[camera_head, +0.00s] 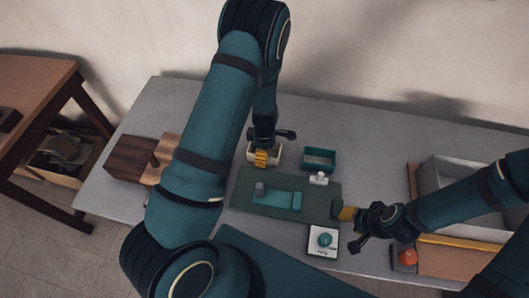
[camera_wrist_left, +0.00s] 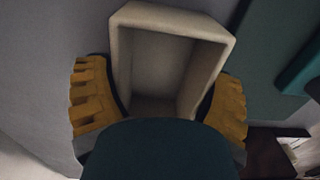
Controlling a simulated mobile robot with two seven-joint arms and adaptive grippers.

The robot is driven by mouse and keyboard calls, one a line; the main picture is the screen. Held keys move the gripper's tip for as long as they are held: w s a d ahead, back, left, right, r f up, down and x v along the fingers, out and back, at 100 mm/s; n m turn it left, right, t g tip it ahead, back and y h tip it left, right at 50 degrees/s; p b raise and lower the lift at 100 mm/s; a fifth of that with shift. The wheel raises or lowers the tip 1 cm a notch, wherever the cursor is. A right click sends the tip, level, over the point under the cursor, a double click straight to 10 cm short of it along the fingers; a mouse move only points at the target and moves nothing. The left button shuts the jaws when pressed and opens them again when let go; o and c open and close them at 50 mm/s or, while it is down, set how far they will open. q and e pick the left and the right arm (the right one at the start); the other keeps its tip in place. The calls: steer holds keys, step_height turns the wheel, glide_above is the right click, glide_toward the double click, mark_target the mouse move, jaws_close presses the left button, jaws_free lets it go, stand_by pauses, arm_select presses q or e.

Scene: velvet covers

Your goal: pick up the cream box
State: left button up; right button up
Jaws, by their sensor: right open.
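The cream box (camera_head: 251,148) is an open-topped box on the grey table, behind the green mat. My left gripper (camera_head: 262,158) is over it from above and hides part of it. In the left wrist view the cream box (camera_wrist_left: 172,62) looks empty, and its near end lies between the yellow fingers of the left gripper (camera_wrist_left: 160,108). The fingers lie close along its two sides; I cannot tell whether they press on it. My right gripper (camera_head: 347,213) is open and empty at the right edge of the mat, apart from the box.
A teal open box (camera_head: 319,159) stands right of the cream box, with a small white item (camera_head: 318,179) before it. A teal object (camera_head: 278,200) lies on the green mat (camera_head: 240,190). A white device (camera_head: 323,241), a grey tray (camera_head: 465,165) and a brown wooden block (camera_head: 128,158) stand nearby.

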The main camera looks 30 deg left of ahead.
arm_select(q)
steer(key=c, duration=0.3)
steer(key=shift+r, duration=0.1)
